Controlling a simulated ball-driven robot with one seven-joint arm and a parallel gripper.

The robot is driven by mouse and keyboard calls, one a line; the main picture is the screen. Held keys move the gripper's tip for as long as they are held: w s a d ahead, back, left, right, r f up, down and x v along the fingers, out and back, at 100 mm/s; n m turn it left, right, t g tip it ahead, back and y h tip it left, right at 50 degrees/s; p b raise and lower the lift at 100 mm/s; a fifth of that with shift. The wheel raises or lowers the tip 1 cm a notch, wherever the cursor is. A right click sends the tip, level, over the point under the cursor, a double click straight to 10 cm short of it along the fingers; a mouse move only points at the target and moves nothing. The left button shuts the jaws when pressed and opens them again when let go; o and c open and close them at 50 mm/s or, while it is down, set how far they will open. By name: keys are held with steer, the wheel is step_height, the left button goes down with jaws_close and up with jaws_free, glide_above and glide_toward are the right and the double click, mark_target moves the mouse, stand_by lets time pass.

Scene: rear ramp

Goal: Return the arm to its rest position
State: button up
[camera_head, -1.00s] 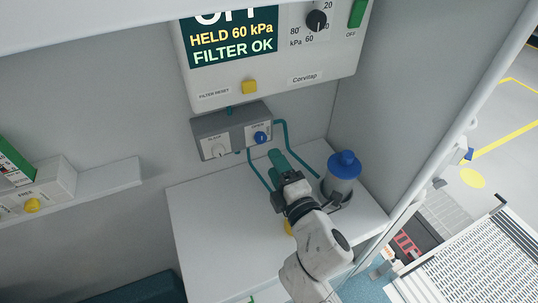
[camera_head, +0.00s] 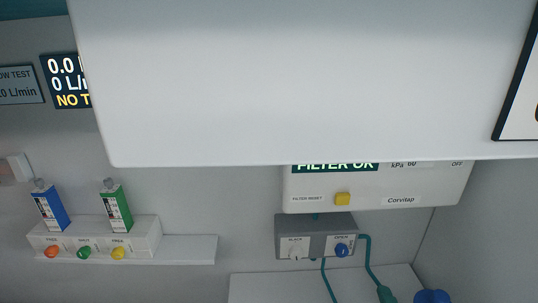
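My gripper and arm are not in the head view now. The grey valve box (camera_head: 315,236) hangs on the back wall, with a white knob (camera_head: 296,252) and a blue knob (camera_head: 342,249). A teal hose (camera_head: 368,262) runs from it down to a green fitting (camera_head: 386,294) at the bottom edge. The top of the blue-capped canister (camera_head: 432,297) shows at the bottom right. The lower part of the Corvitap unit (camera_head: 375,188) shows above the box, with its yellow button (camera_head: 342,199).
A large white overhead panel (camera_head: 300,80) covers the upper view and hides most of the Corvitap screen. At left, a wall shelf (camera_head: 190,249) bears a white holder (camera_head: 145,236) with a blue cartridge (camera_head: 50,208) and a green cartridge (camera_head: 115,208). The worktop (camera_head: 270,287) looks clear where visible.

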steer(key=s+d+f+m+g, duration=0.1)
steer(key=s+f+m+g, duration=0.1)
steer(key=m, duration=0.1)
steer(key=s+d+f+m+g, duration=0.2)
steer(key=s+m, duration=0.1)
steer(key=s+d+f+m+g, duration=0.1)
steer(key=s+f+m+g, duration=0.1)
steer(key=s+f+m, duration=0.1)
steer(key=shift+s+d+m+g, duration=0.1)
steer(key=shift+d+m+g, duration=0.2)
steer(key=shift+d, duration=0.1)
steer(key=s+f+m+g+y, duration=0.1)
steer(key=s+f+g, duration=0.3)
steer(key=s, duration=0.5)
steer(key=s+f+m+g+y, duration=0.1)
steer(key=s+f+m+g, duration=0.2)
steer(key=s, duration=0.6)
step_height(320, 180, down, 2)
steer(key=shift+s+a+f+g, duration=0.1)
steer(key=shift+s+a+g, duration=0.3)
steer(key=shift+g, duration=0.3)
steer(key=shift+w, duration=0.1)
